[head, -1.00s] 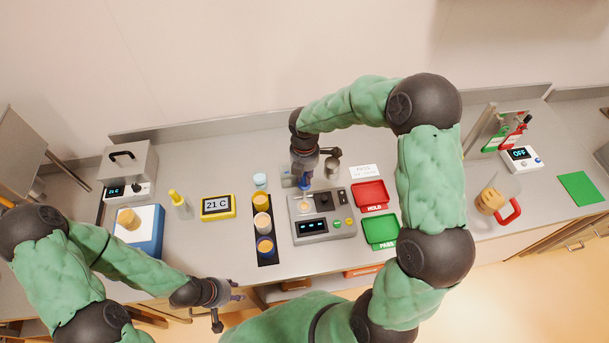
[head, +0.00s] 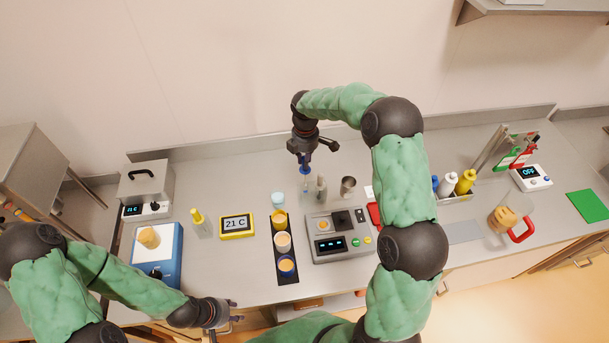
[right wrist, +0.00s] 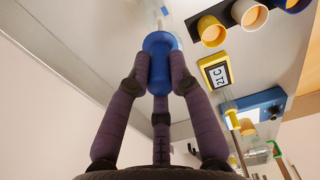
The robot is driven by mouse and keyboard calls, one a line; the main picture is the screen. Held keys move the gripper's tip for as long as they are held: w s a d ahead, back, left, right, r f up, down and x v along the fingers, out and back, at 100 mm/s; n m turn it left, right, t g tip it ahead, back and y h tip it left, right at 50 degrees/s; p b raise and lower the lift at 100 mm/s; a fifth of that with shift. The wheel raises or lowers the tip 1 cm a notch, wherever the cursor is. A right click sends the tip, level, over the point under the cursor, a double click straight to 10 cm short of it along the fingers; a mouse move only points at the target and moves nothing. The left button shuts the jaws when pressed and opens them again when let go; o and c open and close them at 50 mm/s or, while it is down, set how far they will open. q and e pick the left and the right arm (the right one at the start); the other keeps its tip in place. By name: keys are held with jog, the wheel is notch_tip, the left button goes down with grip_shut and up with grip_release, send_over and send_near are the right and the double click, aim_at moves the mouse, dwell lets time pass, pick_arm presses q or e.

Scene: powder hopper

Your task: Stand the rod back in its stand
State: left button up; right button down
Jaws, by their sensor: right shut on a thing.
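My right gripper (head: 303,158) is shut on the blue knob (head: 305,170) of the rod and holds it upright above the bench, behind the grey control box. The right wrist view shows the blue knob (right wrist: 160,62) clasped between the purple fingers. The rod's thin, pale lower part hangs below the knob. A small grey upright piece (head: 321,188), possibly part of the stand, is just right of the rod. Whether the rod's tip is in or above the stand I cannot tell. My left gripper (head: 228,311) is open and empty at the bench's front edge.
The grey control box (head: 340,243) stands in front of the rod, and a metal cup (head: 348,187) to its right. A black strip (head: 288,264) with yellow-filled cups, a light-blue cup (head: 278,199) and a yellow 21 C display (head: 237,226) are to the left.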

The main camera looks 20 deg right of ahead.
aim_at(305, 176)
jog(key=shift+w+d+r+m, duration=0.15)
jog(key=shift+w+m, duration=0.15)
jog(key=shift+w, duration=0.15)
jog(key=shift+w+f, duration=0.1)
jog(key=shift+f, duration=0.1)
jog(key=shift+f+b, duration=2.85)
jog(key=shift+f, duration=1.7)
jog(key=shift+f+b, duration=0.4)
jog(key=shift+f, duration=0.2)
jog(key=shift+d+f+b, duration=0.25)
jog(key=shift+f+b, duration=0.15)
jog(key=shift+f, duration=0.25)
